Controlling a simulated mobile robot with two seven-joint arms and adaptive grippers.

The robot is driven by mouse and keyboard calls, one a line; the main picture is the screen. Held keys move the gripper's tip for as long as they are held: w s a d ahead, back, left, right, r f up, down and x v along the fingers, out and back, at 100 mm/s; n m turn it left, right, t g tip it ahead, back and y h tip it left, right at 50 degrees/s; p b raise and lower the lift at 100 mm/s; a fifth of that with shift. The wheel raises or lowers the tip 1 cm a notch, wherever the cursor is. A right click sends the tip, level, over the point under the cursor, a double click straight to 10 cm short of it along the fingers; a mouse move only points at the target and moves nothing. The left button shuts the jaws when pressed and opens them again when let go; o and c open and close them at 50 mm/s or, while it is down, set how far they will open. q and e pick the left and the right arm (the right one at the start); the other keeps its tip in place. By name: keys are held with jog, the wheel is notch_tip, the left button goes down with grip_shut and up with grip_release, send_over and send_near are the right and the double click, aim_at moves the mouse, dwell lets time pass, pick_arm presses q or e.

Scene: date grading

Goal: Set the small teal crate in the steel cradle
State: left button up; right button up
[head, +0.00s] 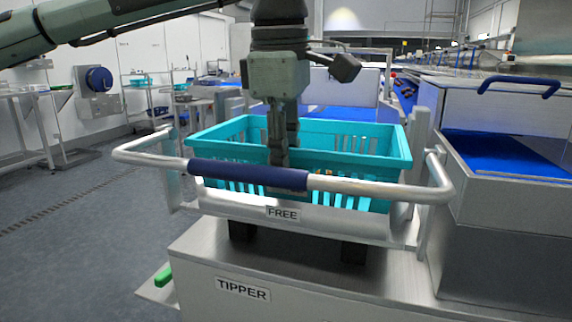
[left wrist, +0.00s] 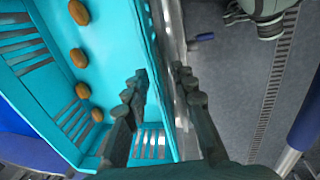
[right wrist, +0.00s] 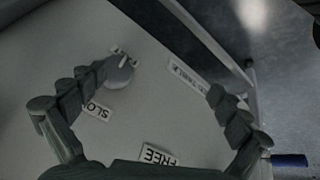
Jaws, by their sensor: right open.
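The small teal crate (head: 350,165) is inside the steel cradle (head: 240,208) on the tipper, behind its bar. Whether its underside rests fully on the cradle is hidden. It also shows in the left wrist view (left wrist: 115,40), with several brown dates (left wrist: 79,58) inside. My left gripper (head: 284,155) reaches down from above at the crate's near wall.
A curved steel bar with a blue grip (head: 230,174) crosses in front of the crate. The "TIPPER" housing (head: 330,280) is below. A steel unit with a blue surface (head: 490,155) stands at right. Open floor (head: 70,220) lies at left.

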pick_arm(q)
notch_tip(320, 180, up, 12)
jog(key=s+p, duration=0.1)
jog(key=shift+s+a, duration=0.25)
jog(key=shift+s, duration=0.05)
pick_arm(e)
jog(key=shift+s+d+f+g+h, duration=0.3)
jog(key=shift+s+d+f+g, duration=0.75)
jog(key=shift+s+f, duration=0.2)
pick_arm(q)
jog(key=shift+o, duration=0.7)
